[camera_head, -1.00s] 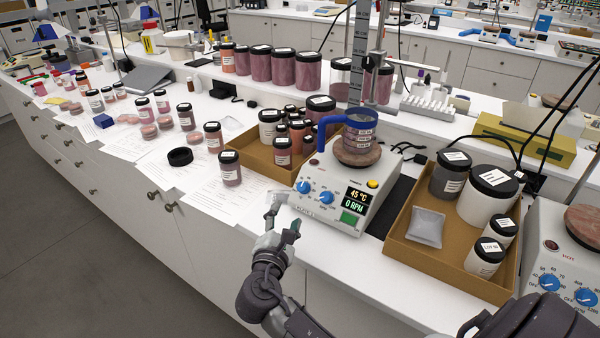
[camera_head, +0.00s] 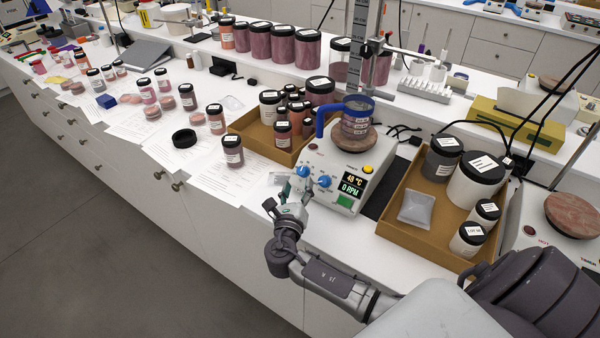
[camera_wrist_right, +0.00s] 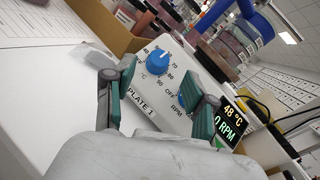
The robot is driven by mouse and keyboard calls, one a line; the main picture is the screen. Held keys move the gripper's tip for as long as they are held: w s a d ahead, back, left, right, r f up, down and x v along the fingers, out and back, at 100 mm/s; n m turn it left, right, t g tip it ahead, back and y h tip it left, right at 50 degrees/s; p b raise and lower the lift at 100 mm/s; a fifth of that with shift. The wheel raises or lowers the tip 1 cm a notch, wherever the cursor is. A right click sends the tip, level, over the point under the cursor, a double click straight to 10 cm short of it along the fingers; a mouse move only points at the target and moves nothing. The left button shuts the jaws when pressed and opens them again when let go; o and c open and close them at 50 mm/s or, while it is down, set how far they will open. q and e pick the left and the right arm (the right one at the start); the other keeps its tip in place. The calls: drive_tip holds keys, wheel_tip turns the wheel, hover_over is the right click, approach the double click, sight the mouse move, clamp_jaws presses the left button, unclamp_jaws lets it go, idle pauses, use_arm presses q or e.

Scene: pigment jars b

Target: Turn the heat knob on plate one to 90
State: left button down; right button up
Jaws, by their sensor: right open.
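Plate one (camera_head: 345,160) is a white hot plate with a 48 °C and 0 RPM display (camera_head: 352,186). Its blue heat knob (camera_head: 303,171) is on the left of the front panel; the blue RPM knob (camera_head: 324,181) is to its right. In the right wrist view the heat knob (camera_wrist_right: 159,57) appears between the spread teal fingers of my right gripper (camera_wrist_right: 166,68). Contact cannot be told. The knob's pointer is too small to read surely. My left gripper is out of view.
A cardboard tray of jars (camera_head: 250,135) is behind left; another tray (camera_head: 410,232) stands right. A second hot plate (camera_head: 535,225) is at far right. Papers cover the counter at left.

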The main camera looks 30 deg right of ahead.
sight(301, 172)
drive_tip(key=shift+x, duration=2.35)
clamp_jaws()
